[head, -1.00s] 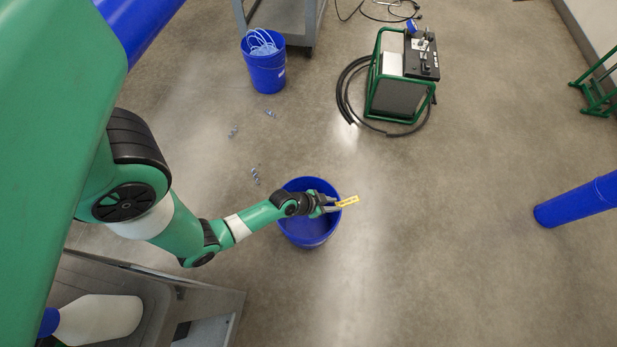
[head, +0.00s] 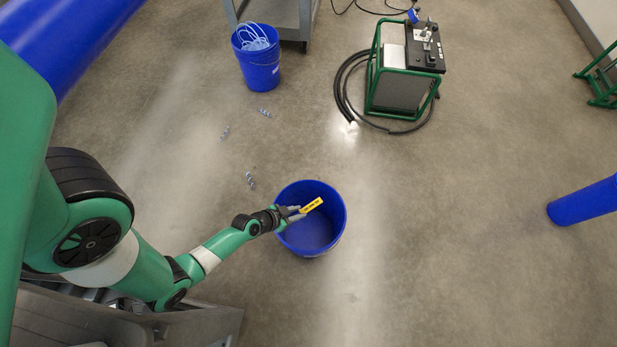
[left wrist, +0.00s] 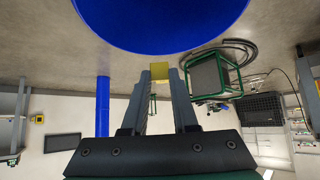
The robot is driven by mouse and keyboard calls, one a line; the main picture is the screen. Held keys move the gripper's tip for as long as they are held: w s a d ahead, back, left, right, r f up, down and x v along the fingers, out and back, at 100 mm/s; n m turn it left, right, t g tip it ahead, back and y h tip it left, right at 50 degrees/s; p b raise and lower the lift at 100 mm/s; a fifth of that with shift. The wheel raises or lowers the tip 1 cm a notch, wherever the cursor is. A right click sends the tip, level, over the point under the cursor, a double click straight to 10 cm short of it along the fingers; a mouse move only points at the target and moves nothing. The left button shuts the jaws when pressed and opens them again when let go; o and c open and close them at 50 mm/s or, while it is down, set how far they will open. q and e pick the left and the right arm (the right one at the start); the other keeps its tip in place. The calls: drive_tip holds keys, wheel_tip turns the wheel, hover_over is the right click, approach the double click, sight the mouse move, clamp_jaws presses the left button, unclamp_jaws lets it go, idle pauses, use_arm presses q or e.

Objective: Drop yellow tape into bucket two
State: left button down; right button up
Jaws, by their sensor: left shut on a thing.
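The yellow tape (head: 312,205) is held at the tips of my left gripper (head: 299,212), which is shut on it. In the head view the tape shows over the opening of an empty-looking blue bucket (head: 309,246) on the floor. In the left wrist view the tape (left wrist: 160,72) sits between the fingertips, and the blue bucket (left wrist: 160,25) fills the top. A second blue bucket (head: 261,72) with pale blue coiled material inside stands at the back. I cannot tell which one is bucket two. My right gripper is not in view.
A green-framed machine (head: 402,80) with black hoses stands at the back right. Small bluish scraps (head: 250,181) lie on the floor left of the near bucket. A grey cart (head: 205,322) is at the lower left. The floor to the right is mostly clear.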

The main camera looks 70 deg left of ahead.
use_arm(q)
wheel_tip(320, 180, down, 6)
drive_tip(key=b, duration=0.4)
drive_tip(key=shift+r+b, duration=0.2)
drive_tip(key=shift+b, duration=0.1)
drive_tip(key=c, duration=0.6)
unclamp_jaws()
